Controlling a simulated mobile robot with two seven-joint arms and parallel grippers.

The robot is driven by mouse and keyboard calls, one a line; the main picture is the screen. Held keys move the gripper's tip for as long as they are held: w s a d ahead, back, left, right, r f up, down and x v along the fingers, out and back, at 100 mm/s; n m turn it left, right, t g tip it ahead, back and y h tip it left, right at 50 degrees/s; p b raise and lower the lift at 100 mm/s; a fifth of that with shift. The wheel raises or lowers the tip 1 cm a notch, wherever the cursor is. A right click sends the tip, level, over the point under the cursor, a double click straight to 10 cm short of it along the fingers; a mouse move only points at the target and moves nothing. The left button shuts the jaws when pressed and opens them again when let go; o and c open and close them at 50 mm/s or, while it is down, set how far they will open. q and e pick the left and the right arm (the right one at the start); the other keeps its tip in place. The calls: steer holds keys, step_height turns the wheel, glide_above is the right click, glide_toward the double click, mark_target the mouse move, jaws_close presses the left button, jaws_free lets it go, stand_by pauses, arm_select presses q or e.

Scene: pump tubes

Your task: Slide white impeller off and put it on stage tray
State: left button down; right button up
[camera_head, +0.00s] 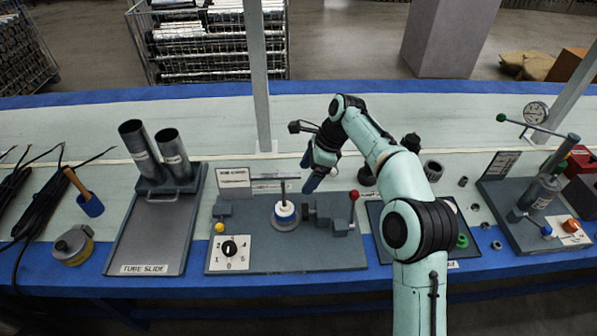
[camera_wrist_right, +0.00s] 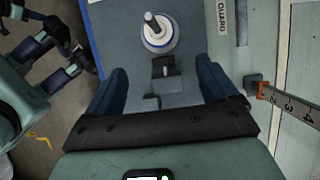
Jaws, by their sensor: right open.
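The white impeller (camera_head: 284,210) sits around an upright metal shaft on the grey fixture (camera_head: 315,255), with a blue ring under it and a T-shaped handle above it. It also shows in the right wrist view (camera_wrist_right: 155,40), ahead of the fingers. My right gripper (camera_head: 312,172) is open and empty, above the fixture's back part and apart from the impeller. In the right wrist view its two blue fingers (camera_wrist_right: 160,68) stand wide apart. A dark tray (camera_head: 376,228), likely the stage tray, lies right of the fixture, mostly hidden by my right arm.
A dial panel (camera_head: 231,252) is at the fixture's front left. A tube slide (camera_head: 150,245) is further left. A green ring (camera_head: 462,240) lies on the dark tray. A press stand (camera_head: 540,195) is at the right.

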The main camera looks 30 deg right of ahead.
mark_target(287, 206)
steer(key=b+x, duration=0.4)
steer(key=x, duration=0.8)
arm_select(q)
steer(key=w+a+f+t+y, duration=0.1)
steer(key=w+a+f, duration=0.2)
steer(key=w+f, duration=0.2)
steer(key=shift+w+a+t, duration=0.15)
steer(key=shift+t, duration=0.25)
arm_select(e)
steer(key=shift+w+a+f, duration=0.1)
steer(key=shift+a+f, duration=0.15)
steer(key=shift+f, duration=0.25)
steer(key=c, duration=1.4)
arm_select(q)
steer(key=shift+r+p, duration=0.8)
steer(key=shift+r, duration=0.3)
arm_select(e)
steer(key=shift+r, duration=0.65)
